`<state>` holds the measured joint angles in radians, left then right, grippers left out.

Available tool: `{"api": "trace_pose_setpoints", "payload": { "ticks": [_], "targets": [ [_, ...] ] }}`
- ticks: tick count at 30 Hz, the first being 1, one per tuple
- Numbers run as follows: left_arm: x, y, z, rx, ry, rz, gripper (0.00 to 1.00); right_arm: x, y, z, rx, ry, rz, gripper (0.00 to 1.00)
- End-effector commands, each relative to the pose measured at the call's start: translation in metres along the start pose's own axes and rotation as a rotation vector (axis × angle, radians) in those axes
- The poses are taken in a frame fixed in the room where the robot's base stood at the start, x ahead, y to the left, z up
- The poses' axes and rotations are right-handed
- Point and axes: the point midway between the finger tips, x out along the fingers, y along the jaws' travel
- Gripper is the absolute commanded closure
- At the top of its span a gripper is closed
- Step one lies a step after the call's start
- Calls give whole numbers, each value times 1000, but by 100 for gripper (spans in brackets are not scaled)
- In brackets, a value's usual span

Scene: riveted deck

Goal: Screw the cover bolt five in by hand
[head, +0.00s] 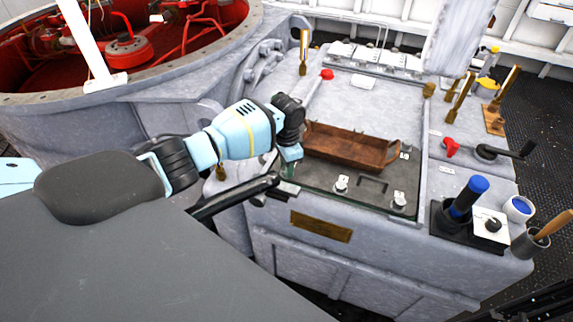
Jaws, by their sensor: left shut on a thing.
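The dark flat cover (325,178) lies on top of the grey riveted console. Two light bolt heads show along its front edge, one near the middle (342,184) and one at the right corner (399,200). My left gripper (287,172) reaches in from the left and points down at the cover's left front part. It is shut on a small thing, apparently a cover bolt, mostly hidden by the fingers. I cannot read which number any bolt bears. My right gripper is not in view.
A rusty brown tray (350,150) stands on the cover, close right of my left gripper. A red-lined round opening is behind left.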

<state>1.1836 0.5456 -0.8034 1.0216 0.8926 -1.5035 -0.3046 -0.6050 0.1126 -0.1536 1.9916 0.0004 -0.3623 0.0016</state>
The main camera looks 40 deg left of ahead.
Motion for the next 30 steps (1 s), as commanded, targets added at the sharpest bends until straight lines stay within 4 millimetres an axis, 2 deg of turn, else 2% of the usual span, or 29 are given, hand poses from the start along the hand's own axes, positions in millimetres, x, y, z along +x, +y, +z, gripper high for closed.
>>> {"api": "trace_pose_setpoints", "payload": {
  "ticks": [10,11,15,24,30],
  "targets": [
    [-1,0,0,5,1,-1,95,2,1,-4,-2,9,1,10],
    [-1,0,0,5,2,-1,68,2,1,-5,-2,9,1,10],
    [-1,0,0,4,2,-1,50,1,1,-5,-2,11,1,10],
    [-2,0,0,3,2,-1,50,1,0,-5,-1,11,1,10],
    [-26,-1,-1,3,6,-3,50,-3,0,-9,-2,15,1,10]
  ]
}}
